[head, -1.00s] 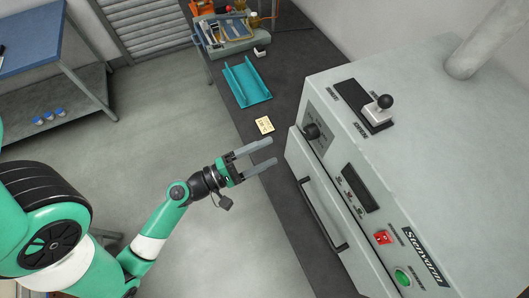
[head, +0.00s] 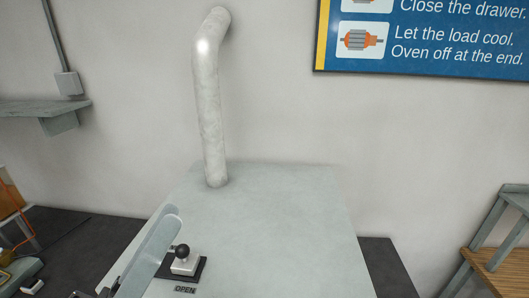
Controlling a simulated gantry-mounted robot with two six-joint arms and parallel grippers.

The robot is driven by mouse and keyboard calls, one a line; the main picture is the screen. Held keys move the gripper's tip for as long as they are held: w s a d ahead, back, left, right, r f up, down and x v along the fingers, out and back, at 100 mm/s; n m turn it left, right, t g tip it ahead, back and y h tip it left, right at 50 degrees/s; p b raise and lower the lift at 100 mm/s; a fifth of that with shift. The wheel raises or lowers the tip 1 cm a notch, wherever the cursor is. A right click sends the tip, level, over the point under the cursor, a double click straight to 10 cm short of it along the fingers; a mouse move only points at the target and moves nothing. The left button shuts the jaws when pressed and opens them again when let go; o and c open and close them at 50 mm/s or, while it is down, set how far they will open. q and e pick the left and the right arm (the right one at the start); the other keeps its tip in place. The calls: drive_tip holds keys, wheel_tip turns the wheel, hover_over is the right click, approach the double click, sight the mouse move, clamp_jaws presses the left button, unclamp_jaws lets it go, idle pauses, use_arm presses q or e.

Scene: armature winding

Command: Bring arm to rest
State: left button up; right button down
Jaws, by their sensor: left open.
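My left gripper (head: 148,252) shows at the bottom left of the head view, as a long grey finger in front of the oven's left edge. The rest of it is mostly cut off by the frame's lower edge. It is open, and nothing shows held in it. The oven's grey top (head: 275,225) fills the lower middle. On it, a lever with a black ball knob (head: 182,251) stands just right of the finger, beside the word OPEN. I cannot tell whether the finger touches the oven. My right gripper is not in view.
A pale vertical pipe (head: 211,120) rises from the oven top and bends at its upper end. A blue instruction board (head: 440,60) hangs on the wall. A grey shelf (head: 45,108) is at left, a wooden-topped stand (head: 490,268) at right. Dark bench surface shows on both sides.

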use_arm(q)
drive_tip(key=s+a+r+m+t+y+p, duration=0.1)
drive_tip(key=r+y+p, duration=0.4)
drive_tip(key=r, duration=0.9)
drive_tip(key=s+a+r+m+t+y+p, duration=0.1)
drive_tip(key=a+r+t+y+p, duration=0.3)
drive_tip(key=r+p, duration=0.8)
wheel_tip(320, 180, up, 4)
drive_tip(key=shift+s+a+f+m+y, duration=0.15)
drive_tip(key=shift+s+f+m+y, duration=0.15)
drive_tip(key=shift+y, duration=0.6)
